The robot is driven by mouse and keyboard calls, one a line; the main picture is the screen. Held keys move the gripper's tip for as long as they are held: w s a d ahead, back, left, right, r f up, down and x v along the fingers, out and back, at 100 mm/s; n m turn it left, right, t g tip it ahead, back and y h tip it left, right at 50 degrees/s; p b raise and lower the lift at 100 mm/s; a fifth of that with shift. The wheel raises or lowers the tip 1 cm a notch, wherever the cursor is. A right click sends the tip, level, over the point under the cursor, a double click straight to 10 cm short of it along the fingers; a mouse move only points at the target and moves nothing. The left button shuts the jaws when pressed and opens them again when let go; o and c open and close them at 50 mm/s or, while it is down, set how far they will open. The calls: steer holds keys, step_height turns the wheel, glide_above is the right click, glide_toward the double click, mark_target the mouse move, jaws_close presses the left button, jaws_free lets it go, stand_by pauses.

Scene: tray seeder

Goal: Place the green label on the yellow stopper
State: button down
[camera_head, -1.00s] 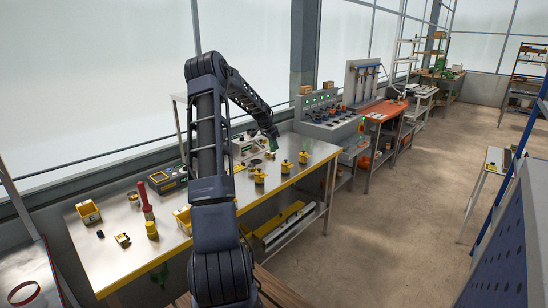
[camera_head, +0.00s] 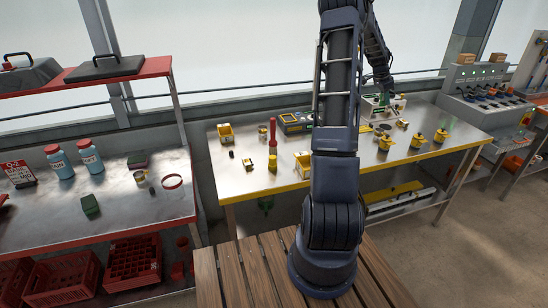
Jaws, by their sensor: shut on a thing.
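My gripper (camera_head: 390,91) is small and far off, over the back of the steel workbench (camera_head: 240,180), by a pale box-shaped device (camera_head: 370,108). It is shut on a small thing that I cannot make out. I cannot pick out the green label for sure. Several yellow pieces stand on the bench to the gripper's lower right and below it: one (camera_head: 384,143), another (camera_head: 416,142) and a third (camera_head: 440,135). A smaller yellowish piece (camera_head: 403,123) lies nearer the gripper. I cannot tell which is the stopper.
The bench's left part holds a yellow bin (camera_head: 226,133), a red-handled tool (camera_head: 273,131), a yellow cylinder (camera_head: 272,163) and another yellow bin (camera_head: 303,165). A red-edged shelf unit (camera_head: 100,235) with blue bottles and crates stands left. Floor at lower right is clear.

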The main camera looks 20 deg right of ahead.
steer(key=w+a+r, duration=0.1)
steer(key=w+a, duration=0.1)
steer(key=a, duration=0.6)
steer(key=w+a+r, duration=0.1)
steer(key=w+a, duration=0.2)
steer(key=a, duration=0.4)
step_height(320, 180, up, 3)
steer(key=n, duration=0.2)
glide_above(274, 157)
steer(key=shift+t, duration=0.4)
step_height(274, 157, down, 20)
steer(key=shift+w, duration=0.15)
steer(key=shift+f, duration=0.15)
steer(key=c, duration=1.3)
jaws_free()
steer(key=shift+c, duration=0.2)
